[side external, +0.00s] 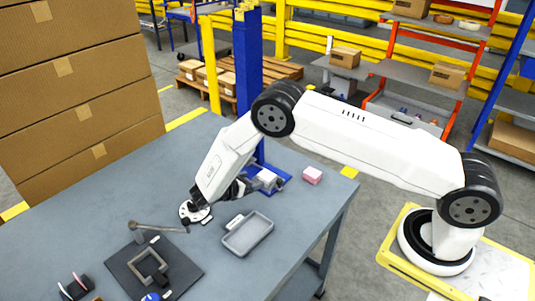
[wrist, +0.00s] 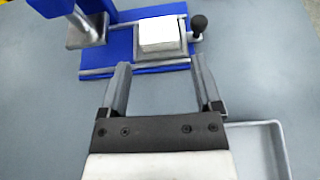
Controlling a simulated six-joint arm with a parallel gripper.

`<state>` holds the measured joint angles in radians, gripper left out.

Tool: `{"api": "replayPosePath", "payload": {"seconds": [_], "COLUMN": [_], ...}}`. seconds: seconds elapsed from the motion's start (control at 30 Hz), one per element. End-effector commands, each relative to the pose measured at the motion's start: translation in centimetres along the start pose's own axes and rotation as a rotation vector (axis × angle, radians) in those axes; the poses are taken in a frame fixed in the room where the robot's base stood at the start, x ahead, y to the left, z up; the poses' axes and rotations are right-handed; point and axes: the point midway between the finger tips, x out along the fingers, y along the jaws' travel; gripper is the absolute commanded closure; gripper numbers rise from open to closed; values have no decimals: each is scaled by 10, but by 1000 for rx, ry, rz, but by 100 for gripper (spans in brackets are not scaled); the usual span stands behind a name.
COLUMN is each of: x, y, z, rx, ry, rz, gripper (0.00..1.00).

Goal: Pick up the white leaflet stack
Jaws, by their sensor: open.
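The white leaflet stack (wrist: 160,33) lies in a grey holder on a blue fixture (wrist: 122,48) in the wrist view. In the side external view it shows small and pale (side external: 267,176), partly hard to separate from the holder. My gripper (wrist: 160,64) is open, its two fingers apart with nothing between them. In the wrist view the fingers point towards the fixture, and the stack appears beyond the tips, roughly centred between them. In the side view my gripper (side external: 246,186) is low over the table, left of the stack and partly hidden by my wrist.
A black-knobbed lever (wrist: 198,24) stands right of the stack, and a blue column (side external: 248,65) rises behind. A grey tray (side external: 262,240), a pink block (side external: 312,175) and a dark plate with a square frame (side external: 150,268) are on the table. Stacked cartons (side external: 75,90) stand at left.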

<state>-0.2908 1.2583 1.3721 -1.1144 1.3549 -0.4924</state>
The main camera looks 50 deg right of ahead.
Motion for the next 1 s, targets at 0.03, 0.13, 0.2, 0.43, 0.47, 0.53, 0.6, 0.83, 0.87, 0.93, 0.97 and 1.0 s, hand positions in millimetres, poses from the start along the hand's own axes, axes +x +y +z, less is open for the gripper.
{"api": "replayPosePath", "payload": {"seconds": [0.03, 0.13, 0.2, 0.43, 0.47, 0.53, 0.6, 0.83, 0.87, 0.93, 0.97, 1.0], "x": [0, 0, 0, 13, 16, 21, 25, 28, 29, 33, 35, 39], "y": [1, 2, 2, 2, 2, 2, 2, 2, 2, 2, 2, 2], "z": [-2, -2, -2, -2, -2, -2, -2, -2, -2, -2, -2, -2], "rx": [-7, -11, -11, -11, -11, -12, -12, -11, -11, -11, -11, -11], "ry": [-10, -19, -19, -18, -17, -17, -17, -17, -17, -17, -17, -17], "rz": [5, 10, 10, 6, 6, 7, 7, 7, 7, 6, 6, 7], "gripper": [18, 18, 18, 18, 18, 18, 18, 18, 18, 18, 18, 18]}}
